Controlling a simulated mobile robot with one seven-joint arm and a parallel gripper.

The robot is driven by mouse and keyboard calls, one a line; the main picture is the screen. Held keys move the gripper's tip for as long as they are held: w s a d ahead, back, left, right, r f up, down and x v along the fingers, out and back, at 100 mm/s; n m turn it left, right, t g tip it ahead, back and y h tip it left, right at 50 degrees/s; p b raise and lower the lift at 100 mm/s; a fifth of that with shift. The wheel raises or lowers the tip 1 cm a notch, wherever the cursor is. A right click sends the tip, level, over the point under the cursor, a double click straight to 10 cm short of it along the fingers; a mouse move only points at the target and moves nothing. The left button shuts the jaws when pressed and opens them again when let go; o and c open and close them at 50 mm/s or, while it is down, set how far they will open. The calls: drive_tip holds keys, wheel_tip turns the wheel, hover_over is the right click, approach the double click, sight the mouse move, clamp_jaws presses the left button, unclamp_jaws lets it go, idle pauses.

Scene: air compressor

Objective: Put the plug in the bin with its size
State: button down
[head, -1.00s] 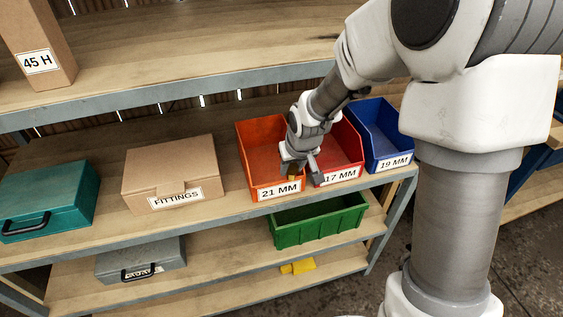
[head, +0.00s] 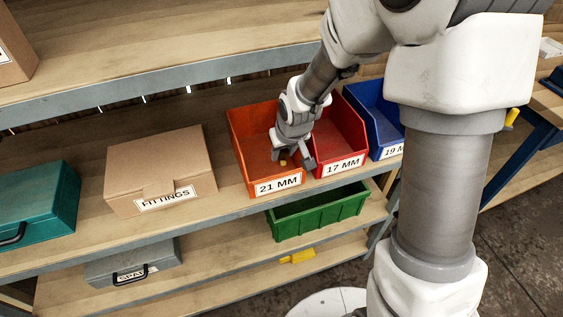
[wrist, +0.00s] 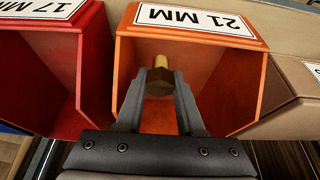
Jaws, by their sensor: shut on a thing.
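My gripper (head: 296,160) is shut on a small brass plug (wrist: 160,77), which shows between the fingertips in the wrist view. In the head view the plug (head: 283,162) is a small yellow spot under the fingers. The gripper and plug are at the orange bin (head: 243,133) labelled 21 MM, over its open front right part. I cannot tell how far down they are. The red bin (head: 350,130), labelled 17 MM, stands to its right, then the blue bin (head: 371,108), whose label is partly hidden by my arm. No size marking shows on the plug.
A FITTINGS cardboard box (head: 155,170) and a teal case (head: 38,205) stand left on the same shelf. A green bin (head: 318,215), a grey case (head: 130,262) and a yellow item (head: 298,257) are lower down. Another shelf (head: 150,95) runs above the bins.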

sight(284, 159)
drive_tip(key=shift+f+b, duration=0.9)
drive_tip(key=shift+f, duration=0.85)
drive_tip(key=shift+f, duration=0.15)
drive_tip(key=c, duration=0.8)
unclamp_jaws()
